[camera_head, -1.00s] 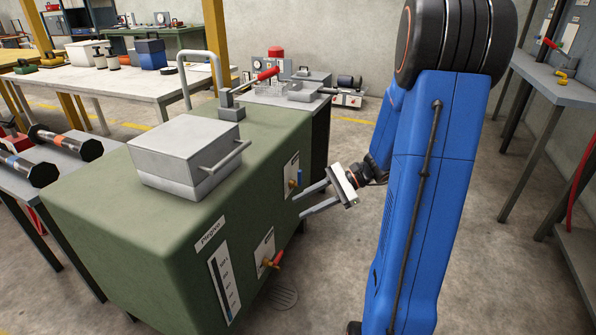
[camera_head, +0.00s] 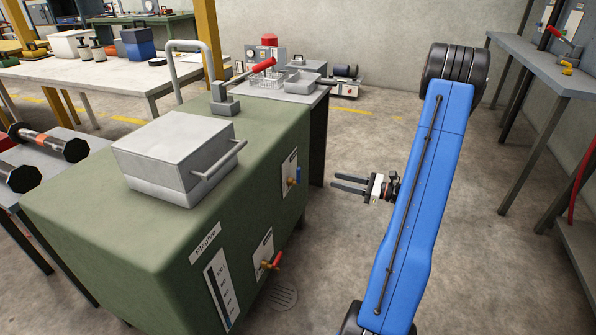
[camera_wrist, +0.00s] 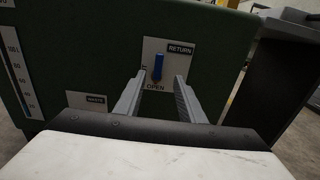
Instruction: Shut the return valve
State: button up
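The return valve has a blue lever (camera_head: 298,175) on a white plate on the side of the green tank (camera_head: 150,235). In the wrist view the blue lever (camera_wrist: 157,67) hangs roughly vertical, under the RETURN label (camera_wrist: 180,49) and above the word OPEN. My gripper (camera_head: 334,182) is open and empty, to the right of the tank with a clear gap to the valve. In the wrist view the lever appears between my two fingertips (camera_wrist: 160,78), beyond them and not touched.
A second valve with a red handle (camera_head: 275,262) sits lower on the same tank side, near a level gauge (camera_head: 221,290). A grey box (camera_head: 178,155) with a handle is on the tank top. A grey bench (camera_head: 550,75) stands at right. The floor between is clear.

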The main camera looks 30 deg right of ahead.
aim_at(299, 171)
jog(key=x, duration=1.7)
jog(key=shift+s, duration=0.1)
grip_shut()
